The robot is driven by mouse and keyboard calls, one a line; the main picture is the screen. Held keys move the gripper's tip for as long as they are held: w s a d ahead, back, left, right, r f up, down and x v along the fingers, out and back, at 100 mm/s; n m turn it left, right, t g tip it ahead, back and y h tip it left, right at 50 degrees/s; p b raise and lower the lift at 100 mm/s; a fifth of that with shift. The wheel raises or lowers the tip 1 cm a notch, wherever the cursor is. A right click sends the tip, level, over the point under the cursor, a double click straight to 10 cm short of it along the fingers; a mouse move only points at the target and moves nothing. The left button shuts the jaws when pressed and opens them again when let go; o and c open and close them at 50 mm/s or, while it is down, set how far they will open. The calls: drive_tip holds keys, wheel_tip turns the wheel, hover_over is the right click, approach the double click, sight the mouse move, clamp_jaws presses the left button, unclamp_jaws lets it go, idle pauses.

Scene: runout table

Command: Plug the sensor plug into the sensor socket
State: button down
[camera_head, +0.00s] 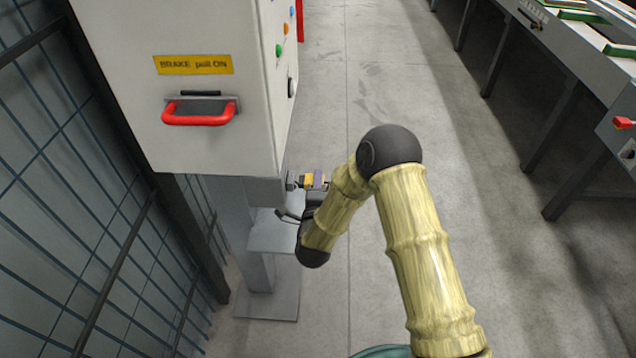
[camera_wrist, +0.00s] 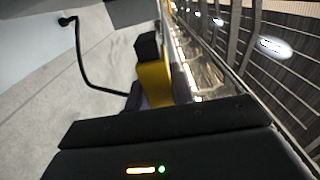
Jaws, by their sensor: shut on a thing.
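The sensor plug, a yellow block, shows in the wrist view (camera_wrist: 153,82) between the dark fingers of my gripper (camera_wrist: 160,88). A black block is at its far end; I cannot tell whether that is the plug's nose or part of the socket. In the head view the yellow plug (camera_head: 308,181) is small, at the lower right corner of the white cabinet, and my gripper (camera_head: 314,186) is shut on it. A small grey fitting (camera_head: 291,181) beside the plug may be the sensor socket. Whether the two touch is too small to tell.
The white cabinet (camera_head: 190,115) has a red handle (camera_head: 198,119) and a yellow brake label (camera_head: 193,64). A wire fence (camera_head: 70,180) stands at left. A black cable (camera_wrist: 84,70) curves in the wrist view. The grey floor is clear at right, up to a long table (camera_head: 560,50).

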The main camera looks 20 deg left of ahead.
drive_tip(key=shift+s+a+b, duration=0.15)
drive_tip(key=shift+s+a, duration=0.05)
drive_tip(key=shift+a, duration=0.55)
drive_tip(key=shift+s+a+b, duration=0.15)
drive_tip(key=shift+a, duration=0.55)
drive_tip(key=c, duration=1.1)
unclamp_jaws()
drive_tip(key=shift+s, duration=0.15)
drive_tip(key=shift+v, duration=8.6)
drive_tip(key=shift+d, duration=0.15)
